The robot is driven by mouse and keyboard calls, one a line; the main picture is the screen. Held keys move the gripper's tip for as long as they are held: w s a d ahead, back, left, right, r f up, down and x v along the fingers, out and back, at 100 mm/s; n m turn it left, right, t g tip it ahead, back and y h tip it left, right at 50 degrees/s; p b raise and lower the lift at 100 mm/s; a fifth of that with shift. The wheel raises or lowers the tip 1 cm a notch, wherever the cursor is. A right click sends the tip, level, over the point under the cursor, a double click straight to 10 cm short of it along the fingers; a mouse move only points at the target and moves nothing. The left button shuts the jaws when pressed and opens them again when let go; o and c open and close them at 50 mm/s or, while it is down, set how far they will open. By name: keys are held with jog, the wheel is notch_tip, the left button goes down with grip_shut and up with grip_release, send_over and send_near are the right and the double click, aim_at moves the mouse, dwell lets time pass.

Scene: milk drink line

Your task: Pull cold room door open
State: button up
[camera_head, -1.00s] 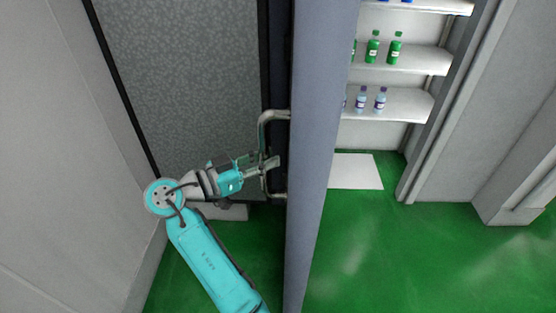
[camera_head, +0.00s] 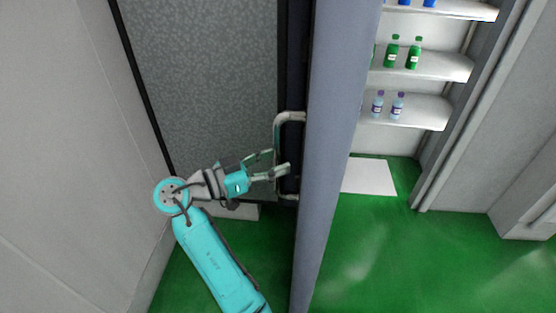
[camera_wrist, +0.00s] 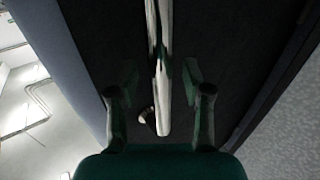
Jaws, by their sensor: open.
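The cold room door (camera_head: 335,150) stands open, seen nearly edge-on in the head view, with the lit cold room showing to its right. Its metal bar handle (camera_head: 278,135) is on the dark face to the left of that edge. My gripper (camera_head: 280,163) is open at the lower half of the handle, its fingers reaching toward the bar. In the wrist view, the handle bar (camera_wrist: 161,60) runs up and down between the two open fingers of my gripper (camera_wrist: 160,88). I cannot tell whether either finger touches it.
Inside the cold room, shelves (camera_head: 425,65) hold green bottles (camera_head: 413,53) and small clear bottles (camera_head: 397,105). A white mat (camera_head: 368,177) lies on the green floor (camera_head: 400,250). A pale wall (camera_head: 70,150) stands close at the left of my arm.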

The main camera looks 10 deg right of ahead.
jog(key=v, duration=1)
jog(key=shift+a, duration=0.4)
